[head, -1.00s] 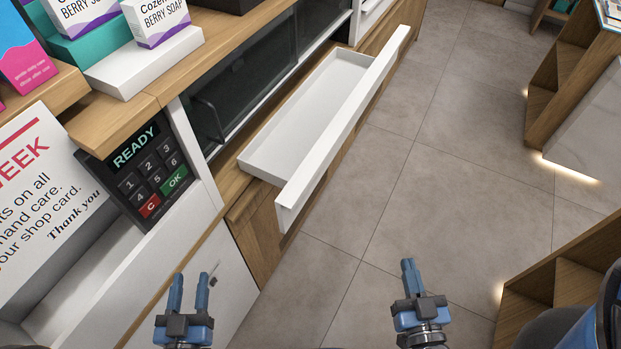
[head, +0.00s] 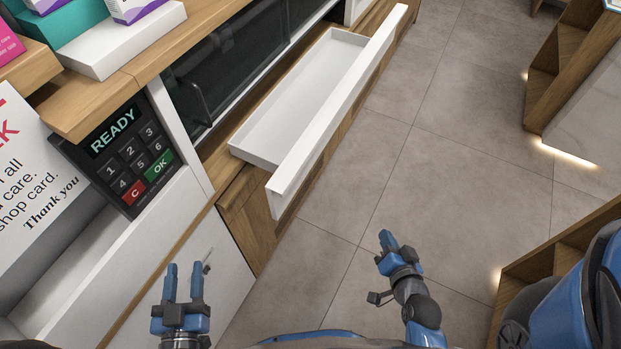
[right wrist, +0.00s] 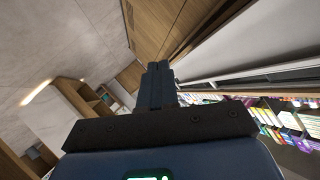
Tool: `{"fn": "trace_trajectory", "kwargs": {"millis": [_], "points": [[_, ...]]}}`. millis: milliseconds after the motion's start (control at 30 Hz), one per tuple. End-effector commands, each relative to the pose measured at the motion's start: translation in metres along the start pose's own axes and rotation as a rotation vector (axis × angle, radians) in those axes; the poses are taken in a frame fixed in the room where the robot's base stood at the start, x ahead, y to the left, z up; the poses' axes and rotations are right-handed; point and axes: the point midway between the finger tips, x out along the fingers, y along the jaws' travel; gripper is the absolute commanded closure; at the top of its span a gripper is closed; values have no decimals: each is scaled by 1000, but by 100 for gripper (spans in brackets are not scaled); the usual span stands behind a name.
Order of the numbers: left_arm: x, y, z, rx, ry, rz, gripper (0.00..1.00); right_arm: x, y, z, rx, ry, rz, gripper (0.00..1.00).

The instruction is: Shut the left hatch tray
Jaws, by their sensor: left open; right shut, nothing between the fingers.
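The white hatch tray (head: 330,112) sticks out from the counter below the dark glass hatch in the head view. It is pulled open and looks empty, with a tall white front panel along its right side. My left gripper (head: 184,268) is open and empty at the lower left, in front of the lower counter and apart from the tray. My right gripper (head: 388,240) is shut and empty over the floor, to the right of and below the tray's near end. In the right wrist view its closed fingers (right wrist: 159,75) show with nothing between them.
A keypad reading READY (head: 125,155) and a white sign (head: 35,185) are on the counter at left. Soap boxes stand above it on a white stand (head: 125,42). Wooden shelving (head: 575,75) stands at right. The tiled floor (head: 465,190) between is clear.

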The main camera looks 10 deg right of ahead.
Motion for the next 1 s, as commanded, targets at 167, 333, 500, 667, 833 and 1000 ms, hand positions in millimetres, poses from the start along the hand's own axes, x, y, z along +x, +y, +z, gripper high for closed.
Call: {"fn": "trace_trajectory", "kwargs": {"millis": [167, 333, 500, 667, 833, 1000], "points": [[0, 0, 14, 0, 0, 0, 57, 52, -12, 19, 331, -214, -108, 100], [0, 0, 22, 0, 0, 0, 57, 71, -50, 7, 565, -426, -333, 100], [1, 0, 25, 0, 0, 0, 57, 59, -84, -24, 656, -580, -577, 100], [1, 0, 26, 0, 0, 0, 57, 42, -98, -46, 667, -657, -730, 100], [0, 0, 25, 0, 0, 0, 57, 36, -106, -53, 663, -684, -787, 100], [0, 0, 21, 0, 0, 0, 57, 42, -117, -49, 663, -688, -789, 100]]}}
